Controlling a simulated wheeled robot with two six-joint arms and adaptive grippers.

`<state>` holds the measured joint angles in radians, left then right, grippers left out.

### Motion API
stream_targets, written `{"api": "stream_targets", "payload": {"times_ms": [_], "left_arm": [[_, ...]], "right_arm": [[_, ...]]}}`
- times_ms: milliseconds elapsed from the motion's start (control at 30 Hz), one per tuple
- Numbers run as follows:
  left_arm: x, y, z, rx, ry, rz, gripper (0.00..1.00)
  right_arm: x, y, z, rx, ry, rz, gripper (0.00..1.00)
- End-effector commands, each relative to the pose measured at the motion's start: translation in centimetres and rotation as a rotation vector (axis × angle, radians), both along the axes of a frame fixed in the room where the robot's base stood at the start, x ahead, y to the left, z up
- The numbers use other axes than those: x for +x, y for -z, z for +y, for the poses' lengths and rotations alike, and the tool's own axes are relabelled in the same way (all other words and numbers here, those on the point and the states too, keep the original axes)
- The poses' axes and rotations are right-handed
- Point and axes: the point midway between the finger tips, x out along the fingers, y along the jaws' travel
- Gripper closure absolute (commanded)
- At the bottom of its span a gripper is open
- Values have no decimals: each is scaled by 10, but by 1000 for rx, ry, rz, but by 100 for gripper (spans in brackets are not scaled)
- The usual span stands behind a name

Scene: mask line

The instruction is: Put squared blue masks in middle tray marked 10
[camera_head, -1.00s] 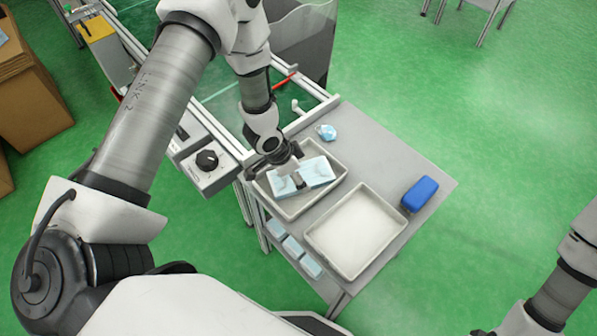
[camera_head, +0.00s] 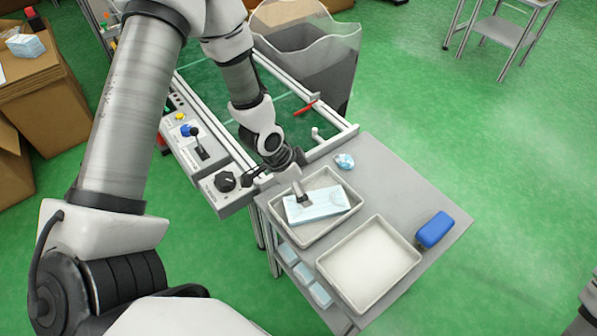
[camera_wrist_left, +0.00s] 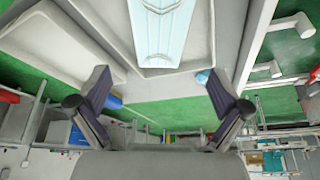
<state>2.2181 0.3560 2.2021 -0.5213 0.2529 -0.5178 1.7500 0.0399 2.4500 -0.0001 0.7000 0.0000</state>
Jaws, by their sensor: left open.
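A light-blue squared mask stack (camera_head: 322,208) lies in the rear tray (camera_head: 350,184) on the grey table, and also shows at the top of the left wrist view (camera_wrist_left: 160,28). My left gripper (camera_head: 301,196) is just above the stack's left end in the head view. Its fingers (camera_wrist_left: 157,75) are spread wide with nothing between them in the left wrist view. A second tray (camera_head: 370,262), in front and to the right, is empty. Several more blue mask stacks (camera_head: 304,274) are on the shelf below. No number 10 is readable. My right gripper is out of view.
A crumpled blue mask (camera_head: 344,161) lies behind the rear tray. The machine frame with a control box (camera_head: 225,182) borders the table on the left. The table's back right part (camera_head: 400,185) is clear.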

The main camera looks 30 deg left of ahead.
Motion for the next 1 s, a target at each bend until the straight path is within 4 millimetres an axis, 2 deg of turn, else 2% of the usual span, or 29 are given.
{"api": "stream_targets", "payload": {"times_ms": [33,200,300,367,467,500,600,700,800,1000], "left_arm": [[-2,-11,3,0,-5,-2,0],[-7,-23,6,0,-1,0,0],[-10,-20,6,0,-6,8,0],[-19,-9,2,-2,-44,39,0],[-58,30,-9,-1,-199,149,0],[-80,49,-13,8,-287,203,0],[-140,88,-20,54,-510,315,0],[-186,108,-20,105,-674,370,0],[-205,115,-18,130,-749,385,0],[-205,115,-18,130,-760,383,0]], "right_arm": [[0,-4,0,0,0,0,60],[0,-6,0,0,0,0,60],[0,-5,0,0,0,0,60],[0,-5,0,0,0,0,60],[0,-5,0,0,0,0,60],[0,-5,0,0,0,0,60],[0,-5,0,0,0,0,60],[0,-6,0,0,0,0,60],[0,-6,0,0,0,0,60],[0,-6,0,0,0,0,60]]}}
